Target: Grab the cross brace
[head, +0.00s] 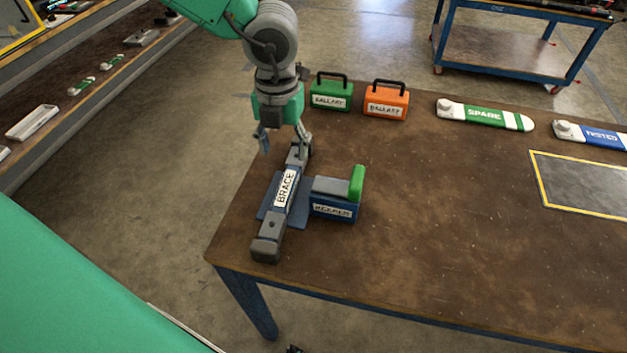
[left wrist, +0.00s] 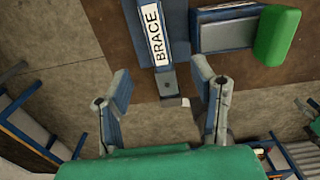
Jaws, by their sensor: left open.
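The cross brace (head: 266,227), a long grey bar with a white BRACE label, lies on a blue base near the table's left edge. Its near end points to the front edge. It also shows in the left wrist view (left wrist: 169,78), its end lying between and ahead of the fingers. My left gripper (head: 284,146) is open above the brace's far end, one finger to each side. The same open fingers (left wrist: 161,72) show in the wrist view, with no clear contact.
A blue keeper block (head: 334,210) with a green end (head: 357,183) sits right beside the brace. Green (head: 331,93) and orange (head: 386,99) ballast cases stand behind. SPARE (head: 485,115) and TESTED (head: 592,134) pieces lie farther right. The table's middle is clear.

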